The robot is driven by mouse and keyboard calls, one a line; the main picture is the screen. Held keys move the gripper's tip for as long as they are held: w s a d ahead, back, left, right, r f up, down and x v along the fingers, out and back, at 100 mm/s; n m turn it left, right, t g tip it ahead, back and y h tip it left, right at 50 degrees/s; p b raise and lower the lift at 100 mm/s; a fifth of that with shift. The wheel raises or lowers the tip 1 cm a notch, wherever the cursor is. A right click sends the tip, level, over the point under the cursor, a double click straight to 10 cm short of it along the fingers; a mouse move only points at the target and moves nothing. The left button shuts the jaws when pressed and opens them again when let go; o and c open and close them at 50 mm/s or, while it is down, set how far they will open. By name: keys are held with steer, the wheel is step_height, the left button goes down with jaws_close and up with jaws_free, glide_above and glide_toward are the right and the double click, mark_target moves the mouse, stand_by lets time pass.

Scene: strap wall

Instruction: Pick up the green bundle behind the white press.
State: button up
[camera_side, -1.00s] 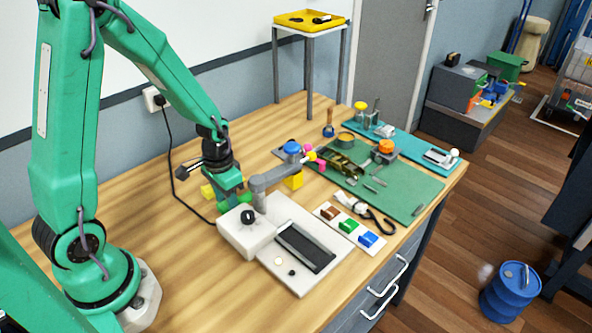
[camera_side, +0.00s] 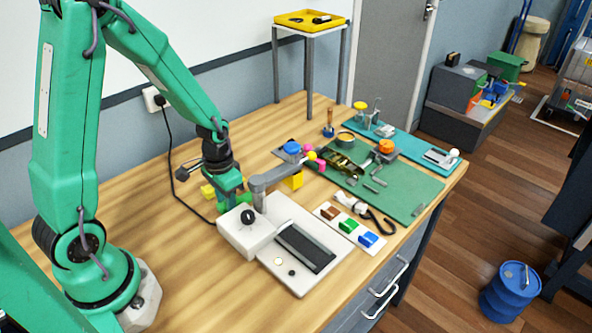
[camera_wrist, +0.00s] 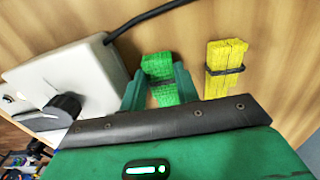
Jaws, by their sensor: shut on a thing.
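The green bundle (camera_wrist: 158,68) stands between the two fingers of my gripper (camera_wrist: 160,88) in the wrist view, with a dark band around it. My gripper is shut on it. In the side view my gripper (camera_side: 230,200) is low behind the white press (camera_side: 245,232), and the press hides most of the bundle and the fingertips. The press also shows at the left of the wrist view (camera_wrist: 75,75), close beside my left finger. I cannot tell whether the bundle still touches the table.
A yellow bundle (camera_wrist: 224,68) with a dark band stands just right of my gripper in the wrist view. A black cable (camera_wrist: 150,15) runs across the table behind. Bare wood lies toward the wall.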

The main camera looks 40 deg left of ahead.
steer(key=shift+r, duration=0.15)
step_height(320, 180, up, 10)
stand_by(0.7)
stand_by(0.5)
